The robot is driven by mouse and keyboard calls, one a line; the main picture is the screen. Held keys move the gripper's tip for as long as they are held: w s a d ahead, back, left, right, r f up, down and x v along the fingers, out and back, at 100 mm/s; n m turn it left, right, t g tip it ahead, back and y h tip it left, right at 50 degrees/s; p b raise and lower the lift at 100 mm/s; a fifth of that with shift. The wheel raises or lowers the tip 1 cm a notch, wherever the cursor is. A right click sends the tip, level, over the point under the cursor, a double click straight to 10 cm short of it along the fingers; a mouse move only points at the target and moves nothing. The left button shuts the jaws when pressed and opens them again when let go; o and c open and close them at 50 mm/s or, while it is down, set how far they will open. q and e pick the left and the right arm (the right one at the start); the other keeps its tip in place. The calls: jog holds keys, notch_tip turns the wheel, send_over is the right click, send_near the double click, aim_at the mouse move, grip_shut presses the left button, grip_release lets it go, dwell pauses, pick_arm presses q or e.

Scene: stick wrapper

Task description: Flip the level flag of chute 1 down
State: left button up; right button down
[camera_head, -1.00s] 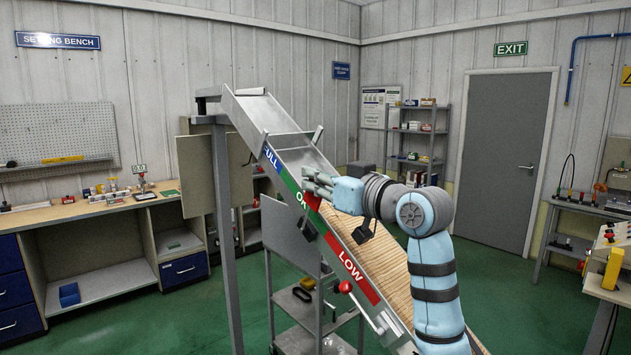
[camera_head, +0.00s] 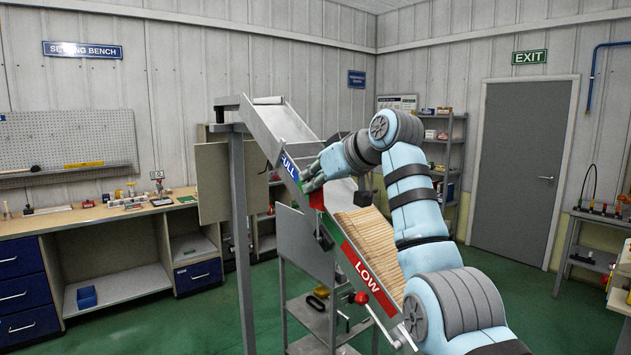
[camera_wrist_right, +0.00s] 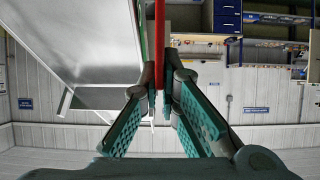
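The chute is a sloped metal trough (camera_head: 272,124) with a side strip reading FULL in blue, then green, then LOW in red (camera_head: 368,276). The red flag (camera_head: 317,199) is at the green part of the strip, below the FULL label. My right gripper (camera_head: 309,182) is at the flag, with its fingers against the chute's near side. In the right wrist view, the flag (camera_wrist_right: 160,40) shows as a thin red bar running up between the fingertips (camera_wrist_right: 161,84). Whether the fingers press on it is unclear. My left gripper is out of view.
Thin brown sticks (camera_head: 362,233) fill the lower trough. A lever with a red knob (camera_head: 361,298) juts from the chute's lower side. A metal cart (camera_head: 318,318) stands below. A workbench (camera_head: 90,216) is at left. Green floor is free between bench and chute.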

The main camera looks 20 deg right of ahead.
jog(key=c, duration=2)
grip_release()
jog(key=shift+f, duration=0.4)
jog(key=shift+o, duration=1)
jog(key=shift+w, duration=0.1)
jog(key=shift+r, duration=0.15)
jog(key=v, duration=1.2)
jog(key=shift+w, duration=0.15)
